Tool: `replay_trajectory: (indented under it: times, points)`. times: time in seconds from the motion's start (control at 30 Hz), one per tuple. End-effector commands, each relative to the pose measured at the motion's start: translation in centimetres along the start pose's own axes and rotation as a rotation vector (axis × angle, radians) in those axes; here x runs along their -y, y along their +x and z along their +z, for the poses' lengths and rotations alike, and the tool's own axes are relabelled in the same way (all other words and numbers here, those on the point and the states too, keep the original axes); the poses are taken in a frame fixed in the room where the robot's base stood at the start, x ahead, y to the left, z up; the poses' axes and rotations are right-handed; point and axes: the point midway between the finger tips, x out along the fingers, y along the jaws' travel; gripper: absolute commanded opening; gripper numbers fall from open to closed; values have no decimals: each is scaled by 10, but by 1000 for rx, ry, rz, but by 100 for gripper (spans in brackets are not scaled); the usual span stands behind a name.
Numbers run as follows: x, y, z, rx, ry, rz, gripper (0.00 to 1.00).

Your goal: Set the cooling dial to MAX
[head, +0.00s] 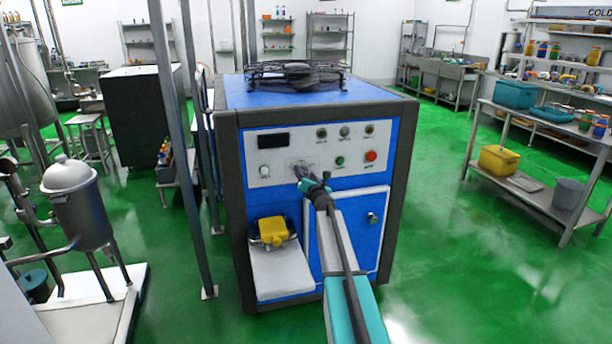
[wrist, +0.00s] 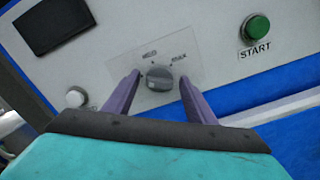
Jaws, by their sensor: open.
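The cooling dial (wrist: 159,78) is a small grey round knob on a pale label plate (wrist: 178,57) of the control panel. My gripper (wrist: 160,83) is open, with one purple finger to the left of the dial and one to the right. Small gaps show between the fingers and the knob. In the head view my gripper (head: 304,176) is in front of the panel and hides the dial.
The blue machine (head: 318,96) carries a dark display (head: 272,141), a green START button (wrist: 256,27), a red button (head: 371,156) and a white knob (wrist: 76,97). A yellow object (head: 272,231) sits in the lower left recess.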

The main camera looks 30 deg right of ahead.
Motion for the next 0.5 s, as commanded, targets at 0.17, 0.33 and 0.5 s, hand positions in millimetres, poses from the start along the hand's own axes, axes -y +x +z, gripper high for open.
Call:
replay_trajectory:
  times: [0.17, 0.33, 0.5]
  points:
    - [2, 0, 1, 1, 0, -1, 25]
    - [2, 0, 1, 1, 0, -2, 11]
    - [2, 0, 1, 1, 3, -3, 11]
